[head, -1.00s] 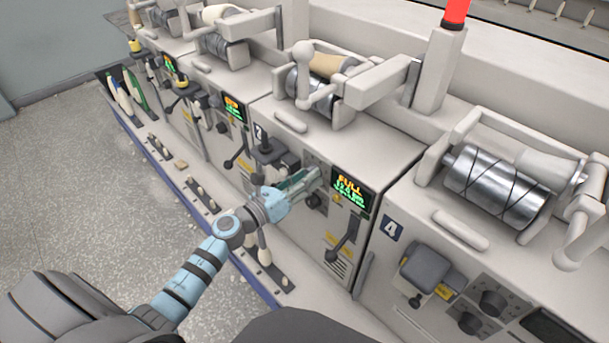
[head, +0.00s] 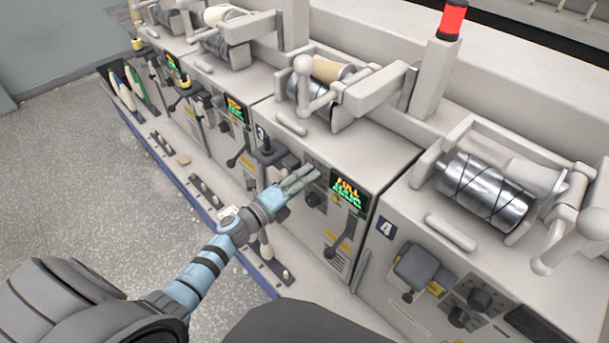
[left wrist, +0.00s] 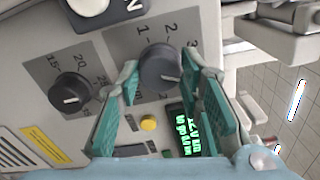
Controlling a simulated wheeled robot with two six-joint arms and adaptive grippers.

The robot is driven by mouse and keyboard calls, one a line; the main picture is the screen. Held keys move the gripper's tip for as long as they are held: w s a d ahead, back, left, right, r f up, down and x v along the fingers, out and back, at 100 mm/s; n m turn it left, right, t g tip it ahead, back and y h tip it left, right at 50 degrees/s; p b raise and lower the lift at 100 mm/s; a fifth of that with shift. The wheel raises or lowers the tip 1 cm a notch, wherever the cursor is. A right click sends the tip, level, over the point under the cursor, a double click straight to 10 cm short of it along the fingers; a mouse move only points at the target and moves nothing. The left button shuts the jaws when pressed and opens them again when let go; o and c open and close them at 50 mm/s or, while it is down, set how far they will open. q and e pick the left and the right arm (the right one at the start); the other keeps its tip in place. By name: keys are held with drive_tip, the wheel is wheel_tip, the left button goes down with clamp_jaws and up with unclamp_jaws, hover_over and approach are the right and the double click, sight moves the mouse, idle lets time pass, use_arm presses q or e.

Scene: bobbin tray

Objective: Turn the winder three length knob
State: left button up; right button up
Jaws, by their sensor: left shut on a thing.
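My left gripper (head: 311,175) reaches the panel beside the display. Its green-padded fingers (left wrist: 160,62) are shut on the knob with the 1-2-3 dial, one on each side. I cannot read a label naming either knob. My right gripper is out of view.
A yellow button (left wrist: 149,123) sits near the fingers. Unit four's panel (head: 386,228) is to the right, with its own knobs. Open floor (head: 60,190) lies at the left.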

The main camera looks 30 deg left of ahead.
use_arm(q)
drive_tip(key=shift+n+p, duration=1.8)
drive_tip(key=shift+n, duration=2.5)
drive_tip(key=o, duration=1.2)
drive_tip(key=v, duration=1.2)
